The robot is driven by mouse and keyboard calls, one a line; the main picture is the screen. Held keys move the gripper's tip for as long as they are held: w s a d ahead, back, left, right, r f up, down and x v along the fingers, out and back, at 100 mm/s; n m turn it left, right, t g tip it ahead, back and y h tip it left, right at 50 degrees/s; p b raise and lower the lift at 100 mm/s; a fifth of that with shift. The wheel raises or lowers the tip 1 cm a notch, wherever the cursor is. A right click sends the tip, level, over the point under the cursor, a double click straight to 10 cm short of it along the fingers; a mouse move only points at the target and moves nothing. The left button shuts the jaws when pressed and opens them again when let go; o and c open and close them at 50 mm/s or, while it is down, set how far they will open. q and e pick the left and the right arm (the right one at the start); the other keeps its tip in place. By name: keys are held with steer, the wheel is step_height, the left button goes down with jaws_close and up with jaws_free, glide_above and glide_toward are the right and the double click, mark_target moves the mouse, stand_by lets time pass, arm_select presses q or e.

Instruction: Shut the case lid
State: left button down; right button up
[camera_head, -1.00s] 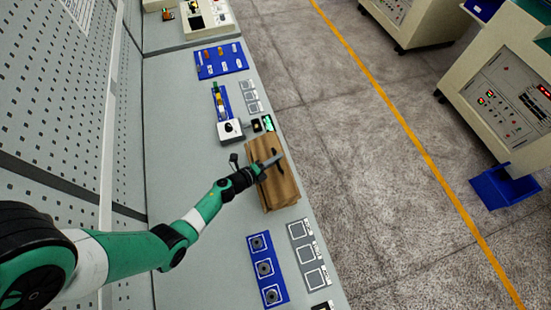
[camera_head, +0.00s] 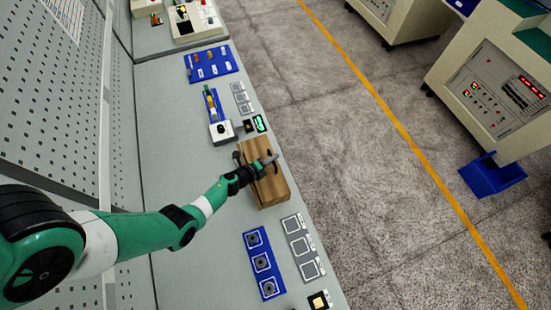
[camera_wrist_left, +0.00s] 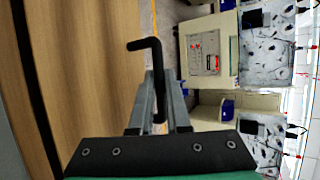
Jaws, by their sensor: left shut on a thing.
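The wooden case (camera_head: 273,190) stands on the grey bench in the head view, its brown lid side facing up. In the left wrist view its wood-grain panel (camera_wrist_left: 85,75) fills the left, with a long dark line beside it. My left gripper (camera_head: 268,162) is over the case's upper part and partly hides it. In the wrist view the left gripper (camera_wrist_left: 157,90) is shut on a black bent handle (camera_wrist_left: 156,60), whose hooked end sticks out past the fingers. Whether the lid is fully down cannot be told. My right gripper is not in view.
A blue board with round parts (camera_head: 262,262) lies in front of the case. A small device with a blue strip (camera_head: 218,120) and a blue tool board (camera_head: 211,64) lie behind it. A perforated wall (camera_head: 50,110) stands left; open floor lies right.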

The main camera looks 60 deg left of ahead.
arm_select(q)
steer(key=shift+f, duration=0.2)
steer(key=shift+f, duration=0.1)
steer(key=c, duration=0.9)
jaws_free()
